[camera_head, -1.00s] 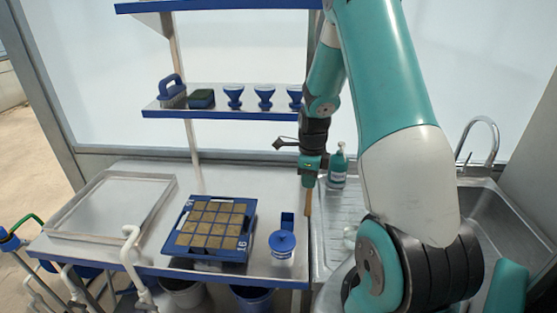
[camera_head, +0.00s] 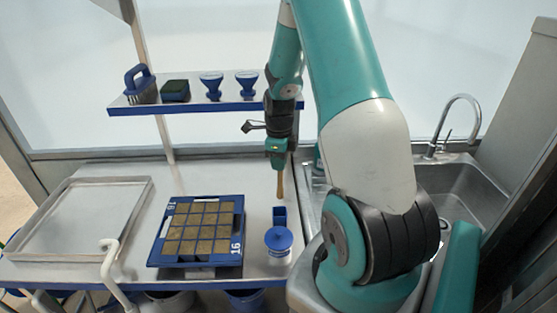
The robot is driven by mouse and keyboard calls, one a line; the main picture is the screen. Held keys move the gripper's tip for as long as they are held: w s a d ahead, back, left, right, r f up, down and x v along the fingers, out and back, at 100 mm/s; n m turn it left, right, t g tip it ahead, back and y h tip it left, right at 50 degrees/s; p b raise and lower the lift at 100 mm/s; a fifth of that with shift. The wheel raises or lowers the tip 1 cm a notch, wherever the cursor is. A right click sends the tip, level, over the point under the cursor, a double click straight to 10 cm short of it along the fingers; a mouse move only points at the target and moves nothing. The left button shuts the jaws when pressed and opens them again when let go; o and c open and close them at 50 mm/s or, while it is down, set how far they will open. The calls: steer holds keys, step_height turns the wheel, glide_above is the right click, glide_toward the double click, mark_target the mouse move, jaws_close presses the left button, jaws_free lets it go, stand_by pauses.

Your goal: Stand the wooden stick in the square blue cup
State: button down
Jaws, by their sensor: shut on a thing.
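My gripper (camera_head: 279,166) is shut on the wooden stick (camera_head: 280,186), which hangs upright below it. The square blue cup (camera_head: 279,214) stands on the steel table behind a round blue-lidded container. In the picture the stick's lower end is just above the cup's opening. I cannot tell from this one view whether the tip is directly over the cup or apart from it in depth.
The round blue container (camera_head: 278,239) stands right in front of the cup. A blue seed tray (camera_head: 236,262) lies to the left, with an empty metal tray (camera_head: 37,258) beyond it. A shelf (camera_head: 190,107) with a brush, sponge and funnels is behind; a sink (camera_head: 455,185) is at right.

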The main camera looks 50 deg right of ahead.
mark_target(279, 186)
steer(key=shift+f+b, duration=3.6)
steer(key=shift+f, duration=1.5)
steer(key=c, duration=1)
jaws_free()
steer(key=shift+r, duration=0.1)
step_height(279, 186, up, 17)
steer(key=b, duration=0.3)
steer(key=shift+r, duration=0.15)
